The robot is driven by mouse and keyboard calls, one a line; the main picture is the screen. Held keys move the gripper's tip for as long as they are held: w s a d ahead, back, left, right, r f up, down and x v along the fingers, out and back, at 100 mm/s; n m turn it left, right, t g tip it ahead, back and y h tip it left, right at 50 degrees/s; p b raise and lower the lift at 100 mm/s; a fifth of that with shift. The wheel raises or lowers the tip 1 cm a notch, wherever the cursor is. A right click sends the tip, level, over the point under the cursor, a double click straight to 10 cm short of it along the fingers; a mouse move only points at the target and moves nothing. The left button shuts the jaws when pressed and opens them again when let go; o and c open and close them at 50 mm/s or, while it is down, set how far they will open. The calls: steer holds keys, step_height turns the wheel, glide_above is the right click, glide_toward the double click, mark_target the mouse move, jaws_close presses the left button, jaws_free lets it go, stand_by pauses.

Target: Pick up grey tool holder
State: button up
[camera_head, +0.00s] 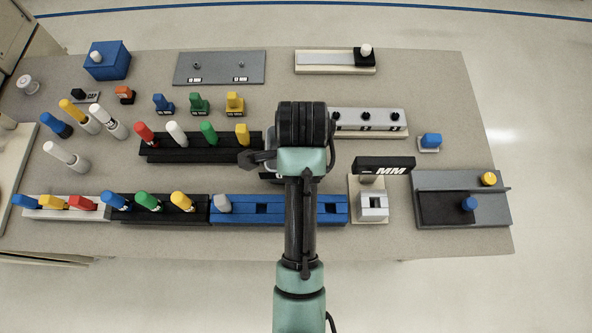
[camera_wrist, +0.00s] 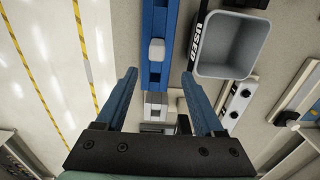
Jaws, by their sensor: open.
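The grey tool holder (camera_head: 223,203) stands in the left end of the long blue rack (camera_head: 280,203) near the table's front edge. In the wrist view the holder (camera_wrist: 156,50) shows as a pale grey cap on the blue rack, seen from above. My gripper (camera_wrist: 160,73) is open and empty, its two blue fingers apart. In that picture the holder lies between and just beyond the fingertips, not touching them. In the head view my gripper (camera_head: 258,161) is partly hidden by my arm and sits behind and to the right of the holder.
A grey bin marked USED (camera_wrist: 232,45) stands close to the right finger in the wrist view. Black racks with coloured holders (camera_head: 163,213) lie left of the blue rack. A white block (camera_head: 373,207) stands to its right, by the MM sign (camera_head: 384,165).

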step_height(320, 180, down, 6)
steer(key=shift+f, duration=0.25)
steer(key=shift+s+a+f, duration=0.1)
steer(key=shift+s+f, duration=0.15)
steer(key=shift+f, duration=0.2)
steer(key=shift+s+a+f+p, duration=0.15)
steer(key=shift+f+p, duration=0.1)
steer(key=shift+f, duration=0.95)
steer(key=shift+w+a+f+p, duration=0.1)
steer(key=shift+f+p, duration=0.1)
steer(key=shift+f, duration=0.95)
jaws_close()
